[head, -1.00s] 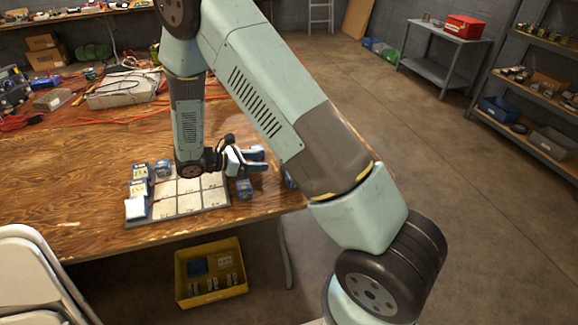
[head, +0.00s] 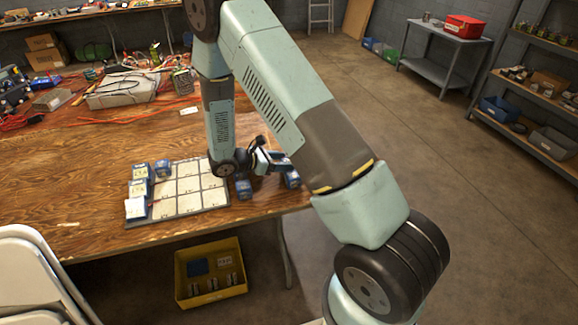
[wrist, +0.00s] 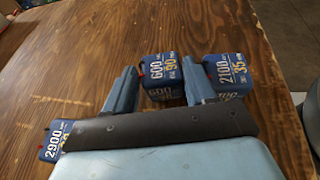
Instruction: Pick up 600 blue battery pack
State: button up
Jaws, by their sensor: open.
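The blue 600 battery pack (wrist: 162,72) stands on the wooden table in the wrist view, with white 600 lettering on its top and side. My gripper (wrist: 160,66) is open, with one finger to the left of this pack and the other to its right, between it and the blue 2100 pack (wrist: 230,70). I cannot tell whether the fingers touch either pack. A blue 2900 pack (wrist: 53,142) is at lower left, partly hidden by my gripper. In the head view my gripper (head: 272,160) is by the table's right edge; pack labels there are too small to read.
A tray with a pale grid (head: 180,190) lies left of my gripper, with several blue packs along its left side. Cables and tools clutter the table's back. A yellow bin (head: 210,287) stands on the floor below the front edge. A white chair (head: 35,275) is at front left.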

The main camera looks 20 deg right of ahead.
jog(key=shift+c, duration=0.3)
jog(key=c, duration=0.8)
jog(key=shift+r, duration=0.15)
